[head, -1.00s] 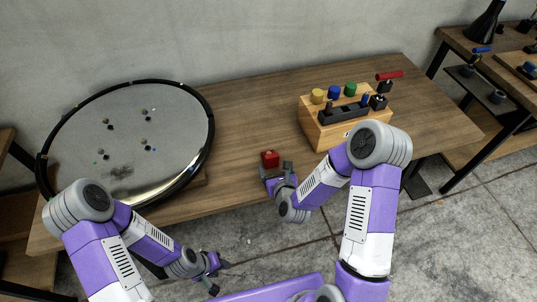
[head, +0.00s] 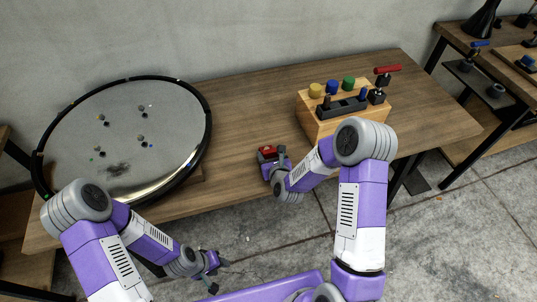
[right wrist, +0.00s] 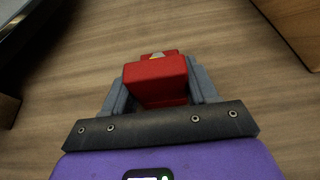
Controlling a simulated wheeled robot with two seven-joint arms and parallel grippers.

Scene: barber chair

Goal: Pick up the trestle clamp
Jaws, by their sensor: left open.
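A small red block-like object (head: 267,151), which may be the trestle clamp, is on the table near its front edge. My right gripper (head: 273,157) is at it. In the right wrist view the red object (right wrist: 156,80) sits between the two grey fingers (right wrist: 158,95), which lie close along both sides. Whether they press on it is hidden. A small pale tip shows at its far side. My left gripper (head: 217,272) is open and empty, low in front of the table.
The wooden box (head: 318,128) with coloured knobs stands right of my right gripper. A large round black-rimmed mirror (head: 185,166) lies at the left of the table (head: 235,120). The tabletop between them is mostly clear. Another table (head: 462,42) stands at the far right.

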